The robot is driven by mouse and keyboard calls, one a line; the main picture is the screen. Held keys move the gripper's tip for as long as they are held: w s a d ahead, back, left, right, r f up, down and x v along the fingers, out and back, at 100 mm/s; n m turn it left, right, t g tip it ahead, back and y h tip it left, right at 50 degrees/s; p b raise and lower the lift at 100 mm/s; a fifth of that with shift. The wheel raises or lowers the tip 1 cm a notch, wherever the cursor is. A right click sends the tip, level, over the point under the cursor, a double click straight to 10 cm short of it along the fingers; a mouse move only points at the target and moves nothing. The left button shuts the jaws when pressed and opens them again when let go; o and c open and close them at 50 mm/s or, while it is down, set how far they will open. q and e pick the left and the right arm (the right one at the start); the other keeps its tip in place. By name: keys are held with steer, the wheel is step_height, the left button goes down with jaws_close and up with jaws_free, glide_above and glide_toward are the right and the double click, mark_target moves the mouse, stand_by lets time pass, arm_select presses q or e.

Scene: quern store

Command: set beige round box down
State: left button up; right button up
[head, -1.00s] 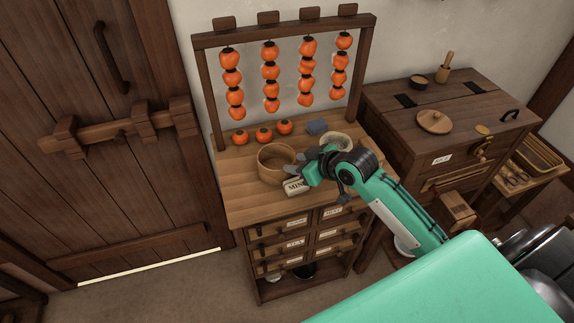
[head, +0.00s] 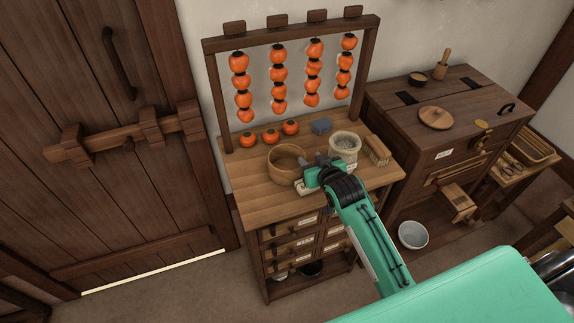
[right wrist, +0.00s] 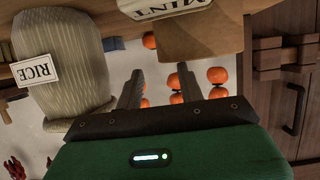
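The beige round box (head: 287,166) is an open-topped wooden tub. In the head view it stands upright on the wooden counter (head: 250,192), left of my right gripper (head: 309,170). In the right wrist view the box (right wrist: 205,38) shows as a tan shape just beyond one fingertip; I cannot tell whether they touch. The right gripper's fingers (right wrist: 160,70) are apart, with nothing seen between them. My left gripper is not in view.
A ribbed sack labelled RICE (right wrist: 62,75) stands close right of the gripper in the head view (head: 345,148). A pale MINT-labelled thing (right wrist: 165,8) is near the box. A brush (head: 376,151), a grey-blue block (head: 321,126) and loose persimmons (head: 270,136) share the counter. Persimmon strings hang behind.

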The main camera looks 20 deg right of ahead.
mark_target(300, 151)
steer(key=shift+w+f, duration=0.2)
steer(key=shift+w, duration=0.45)
steer(key=shift+w+a+f+p, duration=0.1)
steer(key=shift+w+p, duration=0.2)
steer(key=shift+p, duration=0.1)
steer(key=x, duration=0.1)
steer(key=p+x, duration=0.1)
steer(key=x, duration=0.1)
steer(key=shift+a+f, duration=0.1)
steer(key=shift+a, duration=0.15)
steer(key=shift+w+f, duration=0.35)
steer(key=shift+w, duration=0.2)
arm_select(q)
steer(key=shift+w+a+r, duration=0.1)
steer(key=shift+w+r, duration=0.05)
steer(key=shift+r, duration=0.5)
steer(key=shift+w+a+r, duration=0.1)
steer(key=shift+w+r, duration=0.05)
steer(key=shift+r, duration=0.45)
arm_select(e)
jaws_close()
